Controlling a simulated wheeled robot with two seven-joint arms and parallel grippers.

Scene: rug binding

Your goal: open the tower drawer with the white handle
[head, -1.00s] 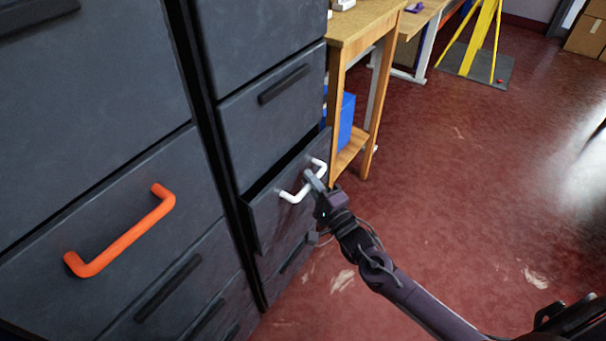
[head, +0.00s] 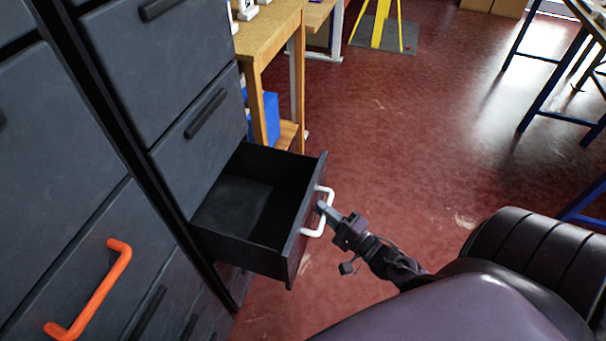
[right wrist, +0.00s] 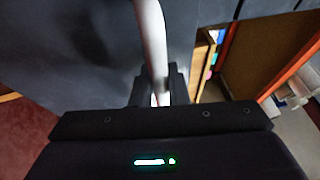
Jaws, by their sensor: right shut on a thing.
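The tower drawer (head: 245,262) with the white handle (head: 312,230) stands well out of its dark grey cabinet in the head view, and its inside looks empty. My right gripper (head: 325,211) is shut on the white handle at the drawer's front. In the right wrist view the white handle (right wrist: 152,40) runs down between the fingers of my right gripper (right wrist: 160,95). My left gripper is not in view.
A neighbouring cabinet at the left has a drawer with an orange handle (head: 92,290). A wooden table (head: 265,40) with a blue box (head: 265,118) under it stands behind the open drawer. The red floor (head: 400,130) to the right is clear up to a blue-legged table (head: 545,85).

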